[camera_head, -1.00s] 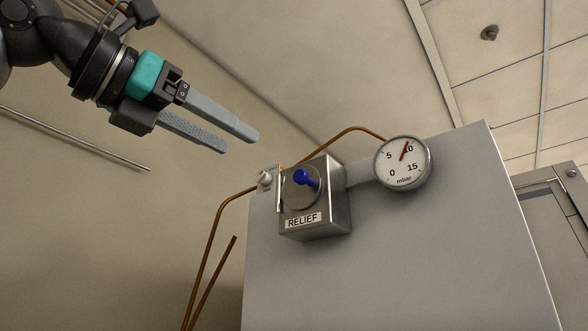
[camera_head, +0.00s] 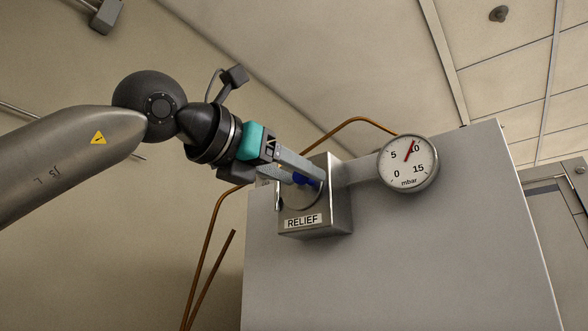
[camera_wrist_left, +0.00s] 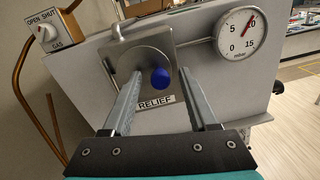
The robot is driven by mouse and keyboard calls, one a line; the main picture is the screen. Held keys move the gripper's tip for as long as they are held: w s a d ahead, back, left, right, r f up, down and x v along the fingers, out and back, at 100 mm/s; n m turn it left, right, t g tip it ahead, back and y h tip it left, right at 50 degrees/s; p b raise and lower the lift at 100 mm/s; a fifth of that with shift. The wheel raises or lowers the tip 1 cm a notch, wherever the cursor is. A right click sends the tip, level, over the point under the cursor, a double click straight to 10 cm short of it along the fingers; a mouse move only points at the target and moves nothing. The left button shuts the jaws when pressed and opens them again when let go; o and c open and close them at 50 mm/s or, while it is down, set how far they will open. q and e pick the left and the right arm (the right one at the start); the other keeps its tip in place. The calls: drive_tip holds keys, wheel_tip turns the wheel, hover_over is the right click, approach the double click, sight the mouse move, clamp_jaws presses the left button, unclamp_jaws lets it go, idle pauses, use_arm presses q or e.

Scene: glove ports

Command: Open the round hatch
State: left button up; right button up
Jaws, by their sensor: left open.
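No round hatch is recognisable in these views. A metal box labelled RELIEF (camera_head: 335,215) carries a round plate with a blue knob (camera_head: 301,178). My left gripper (camera_head: 308,180) is open at this box, with its fingertips by the knob. In the left wrist view the blue knob (camera_wrist_left: 160,78) appears between the two open fingers, with some room on each side. I cannot tell whether a finger touches it. A round pressure gauge (camera_head: 408,163) right of the box has its red needle between 5 and 10 mbar, near 10. My right gripper is not in view.
The box is mounted on a large grey cabinet (camera_head: 400,265). Copper pipes (camera_head: 211,250) run up its left side. In the left wrist view a GAS valve (camera_wrist_left: 45,32), marked OPEN and SHUT, sits at upper left. A door (camera_head: 562,225) stands at right.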

use_arm(q)
clamp_jaws()
idle(0.3)
idle(1.1)
